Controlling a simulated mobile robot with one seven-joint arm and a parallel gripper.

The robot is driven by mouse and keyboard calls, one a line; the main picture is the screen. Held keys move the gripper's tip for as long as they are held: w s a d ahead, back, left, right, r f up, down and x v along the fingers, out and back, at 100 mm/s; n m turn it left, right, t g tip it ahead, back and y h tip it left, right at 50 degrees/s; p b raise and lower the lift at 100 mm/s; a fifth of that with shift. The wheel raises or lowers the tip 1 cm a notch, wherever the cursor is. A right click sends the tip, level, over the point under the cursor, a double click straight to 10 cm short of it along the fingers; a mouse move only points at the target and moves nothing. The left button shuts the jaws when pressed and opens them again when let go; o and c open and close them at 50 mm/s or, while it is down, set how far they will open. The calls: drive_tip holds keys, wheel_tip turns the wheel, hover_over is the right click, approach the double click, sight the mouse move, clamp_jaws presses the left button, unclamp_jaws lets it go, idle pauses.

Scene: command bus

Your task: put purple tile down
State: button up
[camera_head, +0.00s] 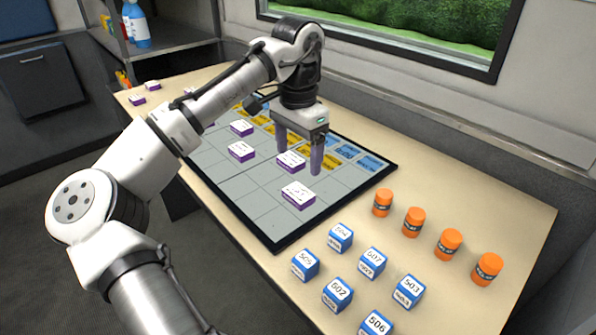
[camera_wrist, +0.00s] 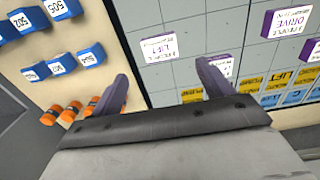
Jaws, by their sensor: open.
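Several purple tiles with white printed tops lie on the grey gridded board (camera_head: 260,215). One purple tile (camera_head: 290,161) lies by my gripper (camera_head: 298,160); in the wrist view this tile (camera_wrist: 226,67) is partly hidden by the right finger. Another tile (camera_head: 297,195) is closer to the board's front corner; its label reads LIFT in the wrist view (camera_wrist: 160,47). A tile (camera_head: 241,151) further left reads DRIVE (camera_wrist: 286,22), with one more tile (camera_head: 240,128) behind it. My gripper is open, fingers pointing down, and I see nothing held between them.
Yellow and blue labelled cells (camera_head: 345,150) fill the board's window side. Several blue boxes (camera_head: 338,294) and orange bottles (camera_head: 413,221) stand on the table's right part. Two purple tiles (camera_head: 152,86) lie at the far left end. The window wall borders the table.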

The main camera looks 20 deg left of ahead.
wheel_tip(320, 180, up, 2)
drive_tip(key=shift+r, duration=0.25)
